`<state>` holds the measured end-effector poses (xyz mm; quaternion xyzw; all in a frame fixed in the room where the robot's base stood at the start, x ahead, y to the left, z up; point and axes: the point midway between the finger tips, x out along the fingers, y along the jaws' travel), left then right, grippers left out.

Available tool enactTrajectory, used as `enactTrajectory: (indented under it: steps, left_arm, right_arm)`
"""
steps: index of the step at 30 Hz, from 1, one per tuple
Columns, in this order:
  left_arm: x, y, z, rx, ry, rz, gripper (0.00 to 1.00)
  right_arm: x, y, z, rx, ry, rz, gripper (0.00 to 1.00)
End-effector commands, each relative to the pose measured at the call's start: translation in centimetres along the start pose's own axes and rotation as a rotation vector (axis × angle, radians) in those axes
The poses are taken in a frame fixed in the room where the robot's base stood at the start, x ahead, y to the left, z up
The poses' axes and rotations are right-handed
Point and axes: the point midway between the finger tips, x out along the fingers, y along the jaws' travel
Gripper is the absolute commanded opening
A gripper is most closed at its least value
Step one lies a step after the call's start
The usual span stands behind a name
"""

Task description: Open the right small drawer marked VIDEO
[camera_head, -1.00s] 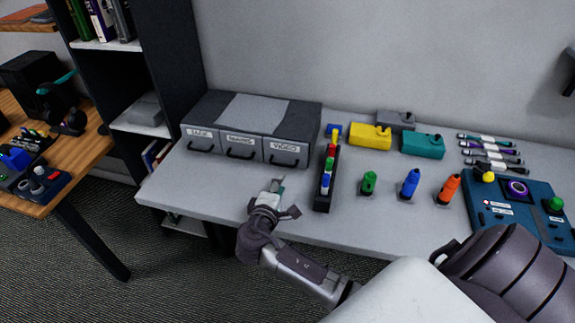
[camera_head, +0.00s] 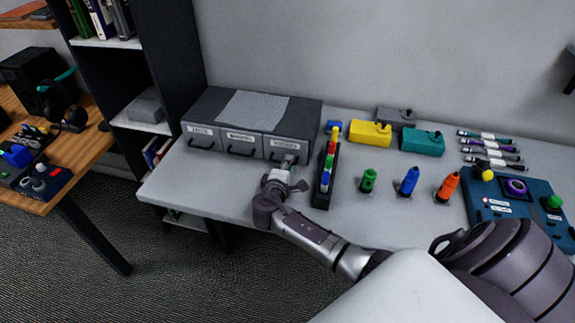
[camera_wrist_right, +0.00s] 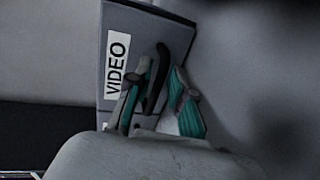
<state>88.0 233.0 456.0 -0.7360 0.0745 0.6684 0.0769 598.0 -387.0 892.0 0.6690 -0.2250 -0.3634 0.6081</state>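The grey drawer unit (camera_head: 204,108) stands at the back left of the table with three small drawers side by side. The VIDEO drawer (camera_head: 272,147) is the right one and looks closed. Its front (camera_wrist_right: 176,12) with the white VIDEO label also shows in the right wrist view. My right gripper (camera_head: 289,162) is at this drawer's front. In the wrist view its two teal-padded fingers (camera_wrist_right: 158,105) are apart, one on each side of the dark curved handle (camera_wrist_right: 157,78). I cannot tell whether either finger touches the handle. My left gripper is not in view.
A dark rack of coloured pieces (camera_head: 322,186) stands close to the right of my gripper. Green (camera_head: 368,180), blue (camera_head: 409,181) and orange (camera_head: 447,187) connectors stand farther right. The table front left of my gripper is clear.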

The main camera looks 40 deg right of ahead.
Motion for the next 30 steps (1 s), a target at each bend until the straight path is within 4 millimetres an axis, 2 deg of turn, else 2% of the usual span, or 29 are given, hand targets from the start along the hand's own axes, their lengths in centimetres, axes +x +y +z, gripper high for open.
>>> enactTrajectory:
  steps: [1, 3, 13, 16, 20, 24, 30]
  left_arm:
    - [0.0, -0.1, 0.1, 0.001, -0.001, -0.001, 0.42]
    - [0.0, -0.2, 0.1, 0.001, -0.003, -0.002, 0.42]
    - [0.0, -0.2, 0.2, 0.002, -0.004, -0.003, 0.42]
    - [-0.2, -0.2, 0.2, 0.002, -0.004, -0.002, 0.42]
    - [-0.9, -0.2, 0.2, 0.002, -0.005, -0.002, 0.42]
    - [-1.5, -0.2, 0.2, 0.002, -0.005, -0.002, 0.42]
    - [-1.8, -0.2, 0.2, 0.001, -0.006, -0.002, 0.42]
  right_arm:
    - [0.0, 0.0, 0.0, 0.000, 0.000, 0.000, 0.08]
    - [0.0, 0.0, 0.0, 0.000, 0.000, 0.000, 0.00]
    - [-0.1, 0.0, 0.0, 0.000, 0.000, -0.001, 0.00]
    - [-0.6, -0.2, -0.1, -0.001, 0.002, -0.002, 0.00]
    - [-3.3, -0.8, -0.1, -0.001, 0.004, -0.007, 0.00]
    - [-7.4, -1.8, -0.1, -0.002, 0.004, -0.009, 0.00]
    - [-11.9, -2.8, -0.1, -0.001, 0.002, -0.006, 0.00]
